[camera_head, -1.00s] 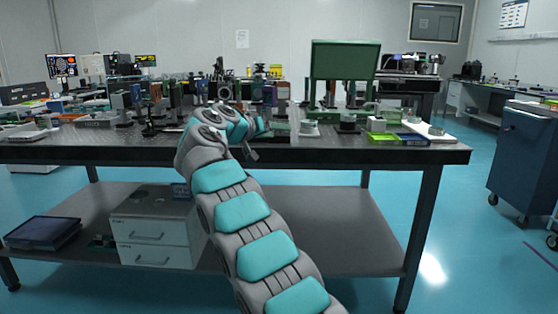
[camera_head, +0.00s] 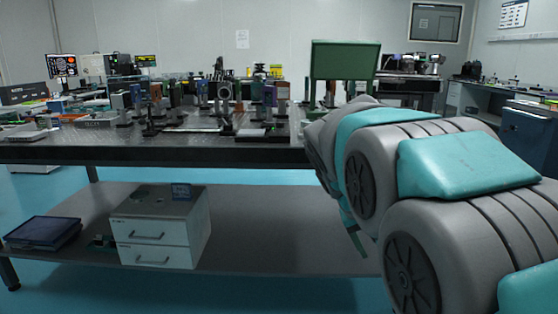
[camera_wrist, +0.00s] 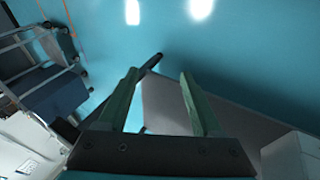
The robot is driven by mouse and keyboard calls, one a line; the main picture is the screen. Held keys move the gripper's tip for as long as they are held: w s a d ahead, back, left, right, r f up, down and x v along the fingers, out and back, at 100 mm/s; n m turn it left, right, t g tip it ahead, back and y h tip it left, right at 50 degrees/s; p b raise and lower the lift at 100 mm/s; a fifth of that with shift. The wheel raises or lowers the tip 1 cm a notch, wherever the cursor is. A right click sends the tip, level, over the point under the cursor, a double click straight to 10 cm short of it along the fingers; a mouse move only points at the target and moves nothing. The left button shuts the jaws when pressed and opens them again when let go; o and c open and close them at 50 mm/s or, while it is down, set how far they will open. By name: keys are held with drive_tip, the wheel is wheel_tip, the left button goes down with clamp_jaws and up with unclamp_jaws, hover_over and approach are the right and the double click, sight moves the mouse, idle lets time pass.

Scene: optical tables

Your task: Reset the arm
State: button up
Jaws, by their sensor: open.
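My arm (camera_head: 440,165) is folded up close on the right side of the head view, in front of the optical table's right part. My gripper (camera_wrist: 159,75) shows in the wrist view with its two green fingers apart and nothing between them. It hangs over the blue floor and the edge of a grey shelf (camera_wrist: 165,105). In the head view most of the gripper is hidden behind or under my arm.
The optical table (camera_head: 200,153) carries several optical mounts and a green box-like frame (camera_head: 345,60). A white drawer unit (camera_head: 160,230) stands on its lower shelf. A dark blue cart (camera_head: 528,135) is at the right. The wrist view also shows a cart (camera_wrist: 55,95) at left.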

drive_tip(key=s+a+f+g+y, duration=0.1)
drive_tip(key=s+f, duration=0.3)
drive_tip(key=s, duration=0.6)
drive_tip(key=s+a+f+g+y, duration=0.2)
drive_tip(key=s+f, duration=0.3)
drive_tip(key=s, duration=0.6)
drive_tip(key=s+a+f+g+y, duration=0.1)
drive_tip(key=s+f, duration=0.3)
drive_tip(key=s, duration=0.6)
drive_tip(key=shift+s+a+f+y, duration=0.15)
drive_tip(key=shift+s+a+y, duration=0.2)
drive_tip(key=shift+a+y, duration=0.3)
